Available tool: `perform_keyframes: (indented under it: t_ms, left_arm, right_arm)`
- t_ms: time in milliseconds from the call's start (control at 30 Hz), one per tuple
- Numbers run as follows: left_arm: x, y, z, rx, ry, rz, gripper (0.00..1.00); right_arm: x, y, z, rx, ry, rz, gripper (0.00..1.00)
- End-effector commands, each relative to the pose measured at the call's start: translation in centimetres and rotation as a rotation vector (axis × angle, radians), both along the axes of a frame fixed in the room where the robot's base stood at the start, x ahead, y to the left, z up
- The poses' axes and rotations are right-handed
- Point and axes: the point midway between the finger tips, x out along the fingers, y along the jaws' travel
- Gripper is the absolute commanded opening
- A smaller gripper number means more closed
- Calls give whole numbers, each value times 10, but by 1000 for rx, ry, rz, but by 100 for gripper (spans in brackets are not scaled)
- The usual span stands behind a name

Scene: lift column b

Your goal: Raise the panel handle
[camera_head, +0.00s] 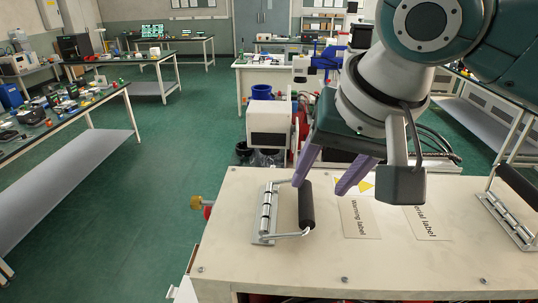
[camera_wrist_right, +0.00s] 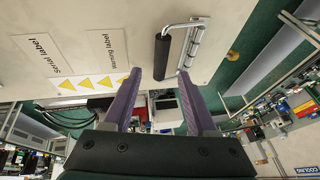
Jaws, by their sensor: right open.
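The panel handle has a black cylindrical grip (camera_head: 306,206) on bent metal arms, hinged to a silver bracket (camera_head: 267,214) on the left part of the pale panel top (camera_head: 300,265). The grip lies to the right of the bracket, low over the panel. My right gripper (camera_head: 319,188) is open, its two purple fingers pointing down near the grip's far end. In the wrist view, the grip (camera_wrist_right: 162,57) shows between the fingertips (camera_wrist_right: 160,72), its end just beyond them. I cannot tell whether a finger touches it. My left gripper is out of view.
A second handle (camera_head: 518,187) sits at the panel's right. Printed labels (camera_head: 360,218) lie between the handles. Green floor (camera_head: 150,210) is open to the left, with a cluttered bench (camera_head: 60,115) beyond.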

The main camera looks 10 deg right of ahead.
Motion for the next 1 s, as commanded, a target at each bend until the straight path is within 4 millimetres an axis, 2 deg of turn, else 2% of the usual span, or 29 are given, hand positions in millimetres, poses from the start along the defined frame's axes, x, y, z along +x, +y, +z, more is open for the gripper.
perform_keyframes:
  t_ms: [100, 300, 500, 733, 1000]
  left_arm:
    - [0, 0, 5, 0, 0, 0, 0]
    - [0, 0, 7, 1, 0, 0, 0]
    - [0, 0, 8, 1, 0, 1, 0]
    - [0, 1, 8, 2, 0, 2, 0]
    - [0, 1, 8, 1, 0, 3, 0]
  right_arm:
    - [8, 1, -19, -1, 4, -2, 58]
    - [19, 4, -42, -1, 2, 1, 58]
    - [23, 4, -50, 0, 0, 2, 58]
    - [23, 4, -51, -1, -1, 3, 58]
    - [23, 4, -51, 0, 0, 2, 28]
